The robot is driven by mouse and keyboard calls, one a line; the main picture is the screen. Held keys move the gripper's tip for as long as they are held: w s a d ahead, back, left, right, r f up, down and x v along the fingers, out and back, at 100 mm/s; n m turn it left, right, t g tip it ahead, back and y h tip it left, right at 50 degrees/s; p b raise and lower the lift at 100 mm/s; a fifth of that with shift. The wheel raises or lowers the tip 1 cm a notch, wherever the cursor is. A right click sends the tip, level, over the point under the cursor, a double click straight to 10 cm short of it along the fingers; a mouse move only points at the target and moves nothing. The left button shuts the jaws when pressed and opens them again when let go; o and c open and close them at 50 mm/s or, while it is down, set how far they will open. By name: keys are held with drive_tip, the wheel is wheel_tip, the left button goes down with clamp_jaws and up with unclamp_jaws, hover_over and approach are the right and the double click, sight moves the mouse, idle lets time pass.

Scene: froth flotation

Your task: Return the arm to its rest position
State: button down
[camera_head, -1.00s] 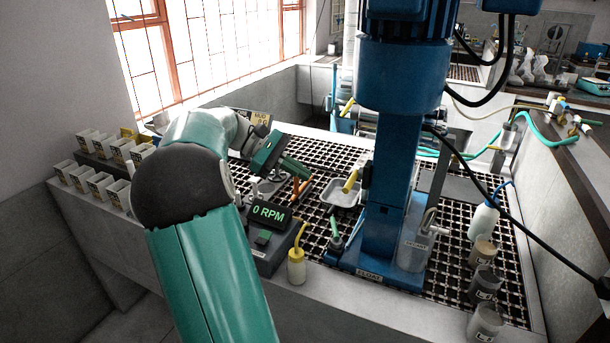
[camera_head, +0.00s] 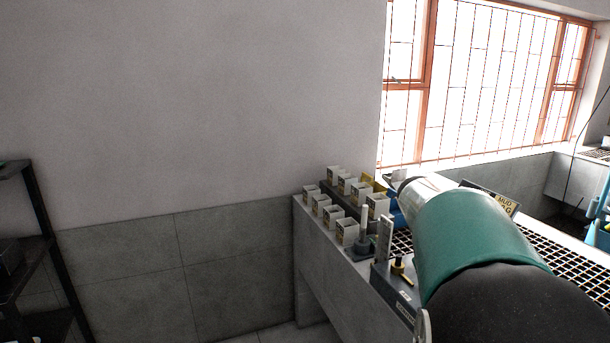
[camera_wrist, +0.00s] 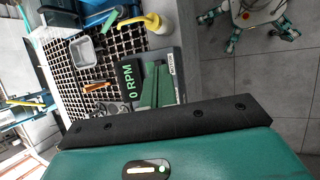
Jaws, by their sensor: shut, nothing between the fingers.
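My arm (camera_head: 475,235) fills the lower right of the head view, a teal link with a dark joint in front of the bench. My gripper is outside the head view. In the wrist view my gripper (camera_wrist: 157,72) shows as green fingers, close together and empty, past a dark bar. It hangs over or in front of the control box with the 0 RPM display (camera_wrist: 131,80); the gap between them is unclear. My own body and legs show at the top right of the wrist view, on the floor.
White labelled containers (camera_head: 345,232) stand in rows on the bench's left end. A dark shelf rack (camera_head: 45,240) is at far left. The wrist view shows a grey tray (camera_wrist: 84,51), an orange tool (camera_wrist: 96,87) and a yellow-topped bottle (camera_wrist: 157,22) around the black grating.

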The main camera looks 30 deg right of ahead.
drive_tip(key=a+f+n+t+y, duration=0.1)
drive_tip(key=a+t, duration=0.9)
drive_tip(key=a, duration=2.4)
drive_tip(key=shift+w+a+f+t+y, duration=0.25)
drive_tip(key=shift+w+f+y, duration=0.2)
drive_tip(key=shift+f+y, duration=0.65)
drive_tip(key=shift+d+r, duration=0.15)
drive_tip(key=shift+d, duration=0.15)
